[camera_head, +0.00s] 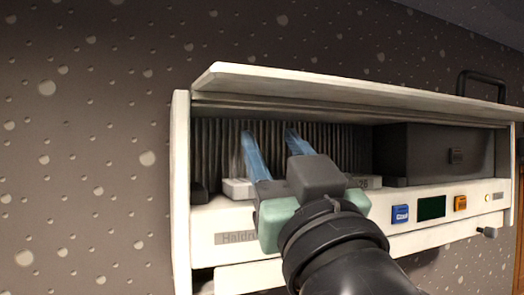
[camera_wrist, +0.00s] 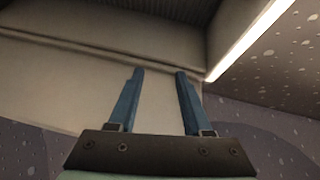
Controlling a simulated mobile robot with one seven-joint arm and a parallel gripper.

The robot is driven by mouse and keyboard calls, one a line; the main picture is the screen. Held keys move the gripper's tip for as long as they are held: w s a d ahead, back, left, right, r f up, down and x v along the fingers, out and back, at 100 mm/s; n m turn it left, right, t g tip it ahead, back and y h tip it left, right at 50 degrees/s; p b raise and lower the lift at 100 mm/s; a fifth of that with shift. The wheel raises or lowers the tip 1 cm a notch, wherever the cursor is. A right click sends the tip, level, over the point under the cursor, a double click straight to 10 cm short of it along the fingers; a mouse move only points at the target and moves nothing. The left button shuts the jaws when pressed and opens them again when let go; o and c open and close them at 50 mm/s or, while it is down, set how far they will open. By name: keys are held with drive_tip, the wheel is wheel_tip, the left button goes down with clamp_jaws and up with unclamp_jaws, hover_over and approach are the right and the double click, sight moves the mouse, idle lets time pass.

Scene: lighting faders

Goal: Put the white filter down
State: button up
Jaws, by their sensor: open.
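A white cabinet (camera_head: 183,215) with a raised flap (camera_head: 350,92) has a dark ribbed recess (camera_head: 350,145). A small white block (camera_head: 238,188) sits at the recess's lower left edge, partly behind my gripper.
A dark box (camera_head: 425,152) fills the recess's right side. The front panel has a blue button (camera_head: 400,214), a dark display (camera_head: 431,207) and an orange button (camera_head: 460,203). A small dark block (camera_head: 198,194) sits at the left corner. The flap overhangs my fingers. A speckled wall (camera_head: 90,150) stands behind.

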drive_tip(key=s+a+m+t+h, duration=0.1)
drive_tip(key=s+m+t+h, duration=0.2)
drive_tip(key=s+h, duration=0.3)
drive_tip(key=s+m, duration=0.1)
drive_tip(key=s, duration=0.3)
drive_tip(key=shift+s+a+f+t, duration=0.15)
drive_tip(key=shift+a+f+t, duration=0.15)
drive_tip(key=shift+t, duration=0.1)
wheel_tip(320, 180, down, 11)
drive_tip(key=b, duration=1.1)
drive_tip(key=shift+f, duration=0.15)
